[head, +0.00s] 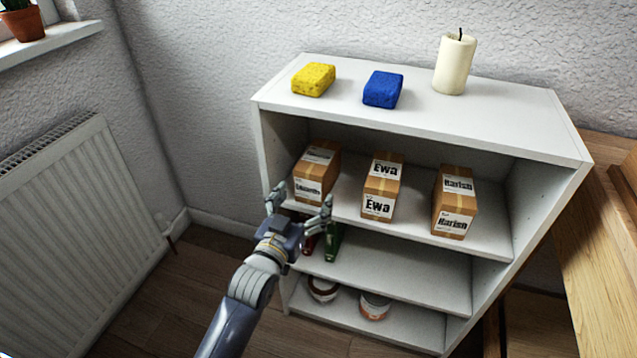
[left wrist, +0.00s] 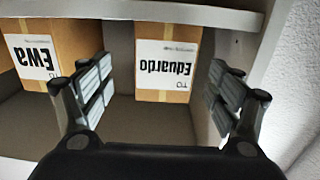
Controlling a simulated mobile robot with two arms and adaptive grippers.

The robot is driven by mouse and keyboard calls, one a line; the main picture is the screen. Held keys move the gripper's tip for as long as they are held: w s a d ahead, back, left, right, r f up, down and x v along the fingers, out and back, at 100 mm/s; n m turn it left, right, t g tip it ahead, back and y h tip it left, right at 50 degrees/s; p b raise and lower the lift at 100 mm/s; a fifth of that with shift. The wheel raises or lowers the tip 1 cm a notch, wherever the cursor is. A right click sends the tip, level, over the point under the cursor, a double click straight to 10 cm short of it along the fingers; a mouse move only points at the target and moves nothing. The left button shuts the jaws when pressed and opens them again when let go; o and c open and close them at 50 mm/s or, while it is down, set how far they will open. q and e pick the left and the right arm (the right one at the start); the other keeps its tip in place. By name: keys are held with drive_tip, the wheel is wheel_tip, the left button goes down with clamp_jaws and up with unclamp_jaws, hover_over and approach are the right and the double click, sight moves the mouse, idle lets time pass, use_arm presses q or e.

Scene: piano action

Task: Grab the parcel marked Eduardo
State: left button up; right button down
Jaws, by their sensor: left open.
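The Eduardo parcel (head: 317,172) is a brown box with white labels and tape, at the left end of the shelf unit's upper shelf. In the left wrist view its label (left wrist: 165,66) appears upside down, and the box stands between my fingers but farther in. My left gripper (head: 299,197) is open and empty, just in front of and slightly below the parcel. It also shows in the left wrist view (left wrist: 157,90). The Ewa parcel (head: 382,187) stands in the middle and the Harish parcel (head: 455,202) at the right. My right gripper is out of view.
The white shelf unit (head: 530,120) carries a yellow sponge (head: 313,79), a blue sponge (head: 383,89) and a candle (head: 454,63) on top. Green and red items (head: 333,242) and tape rolls (head: 374,306) sit lower. A radiator (head: 80,225) is at left, a wooden desk (head: 590,240) at right.

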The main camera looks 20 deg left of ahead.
sight(310, 188)
use_arm(q)
drive_tip(key=w, duration=0.3)
drive_tip(key=w+b, duration=0.1)
drive_tip(key=w, duration=0.2)
drive_tip(key=shift+d+r, duration=0.15)
drive_tip(key=shift+r, duration=0.05)
drive_tip(key=w+b, duration=0.1)
drive_tip(key=w, duration=0.3)
drive_tip(key=shift+w+r, duration=0.1)
drive_tip(key=shift+w, duration=0.3)
drive_tip(key=c, duration=1.2)
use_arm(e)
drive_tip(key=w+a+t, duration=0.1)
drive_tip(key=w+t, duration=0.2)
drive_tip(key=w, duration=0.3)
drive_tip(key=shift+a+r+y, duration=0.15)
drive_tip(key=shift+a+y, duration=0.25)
use_arm(q)
drive_tip(key=shift+r, duration=0.15)
